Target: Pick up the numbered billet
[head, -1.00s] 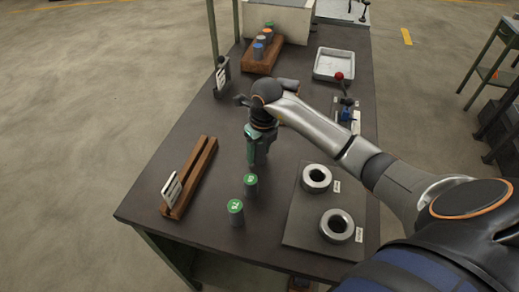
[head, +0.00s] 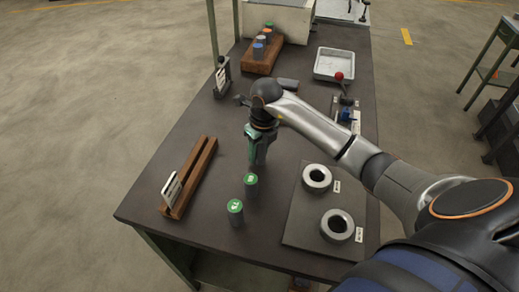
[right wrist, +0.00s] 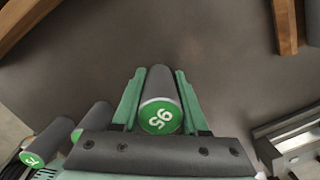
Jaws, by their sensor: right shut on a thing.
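A dark grey billet with a green numbered end (right wrist: 160,115) sits between the two green fingers of my right gripper (right wrist: 158,88), with its number reading like 95. The gripper is shut on it. In the head view my right gripper (head: 258,152) is low over the middle of the table and hides most of this billet. Two more green-capped billets stand upright in front of it, one nearer the gripper (head: 250,186) and one closer to the table's front edge (head: 235,213). My left gripper is not in view.
A wooden grooved rack (head: 192,178) with a label lies at left. A dark plate (head: 297,225) with two metal rings is at right.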

